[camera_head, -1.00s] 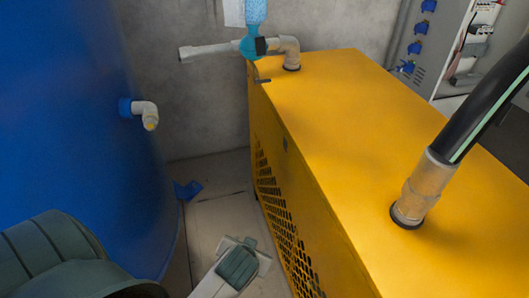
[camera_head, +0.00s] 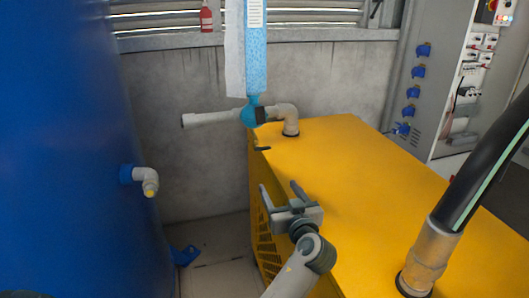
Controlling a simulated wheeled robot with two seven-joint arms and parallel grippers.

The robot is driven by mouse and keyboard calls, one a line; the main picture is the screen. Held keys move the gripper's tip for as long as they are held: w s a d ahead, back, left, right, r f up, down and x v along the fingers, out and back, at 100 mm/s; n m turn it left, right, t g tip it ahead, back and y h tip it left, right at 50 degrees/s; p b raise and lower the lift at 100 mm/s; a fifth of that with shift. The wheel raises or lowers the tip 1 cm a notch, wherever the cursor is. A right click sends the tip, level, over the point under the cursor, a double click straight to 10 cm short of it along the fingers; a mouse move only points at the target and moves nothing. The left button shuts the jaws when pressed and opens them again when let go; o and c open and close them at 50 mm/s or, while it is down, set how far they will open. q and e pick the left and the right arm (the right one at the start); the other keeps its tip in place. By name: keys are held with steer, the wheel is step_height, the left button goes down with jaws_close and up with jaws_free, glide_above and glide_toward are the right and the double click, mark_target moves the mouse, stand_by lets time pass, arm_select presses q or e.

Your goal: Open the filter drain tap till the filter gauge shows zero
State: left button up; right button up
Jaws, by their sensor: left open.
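The filter (camera_head: 254,55) is a tall light-blue column with a white strip, hanging at top centre. Its blue lower end (camera_head: 252,112) joins a grey pipe elbow (camera_head: 286,114) above the yellow cabinet. A small dark lever-like part (camera_head: 262,149) shows at the cabinet's far left corner; I cannot tell whether it is the drain tap. No gauge can be made out. My left gripper (camera_head: 282,191) is open and empty, its fingers pointing away, below and nearer than the filter. It appears over the cabinet's left edge. My right gripper is not in view.
A grey electrical panel (camera_head: 440,85) stands behind. A narrow floor gap lies between tank and cabinet.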

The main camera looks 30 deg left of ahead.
arm_select(q)
steer(key=r, duration=0.1)
steer(key=w+r+y, duration=0.1)
steer(key=shift+r+n, duration=0.4)
steer(key=shift+w, duration=0.1)
steer(key=p, duration=0.8)
glide_toward(263, 149)
steer(key=x, duration=0.7)
steer(key=shift+x, duration=0.85)
steer(key=shift+c, duration=0.3)
steer(key=c, duration=1)
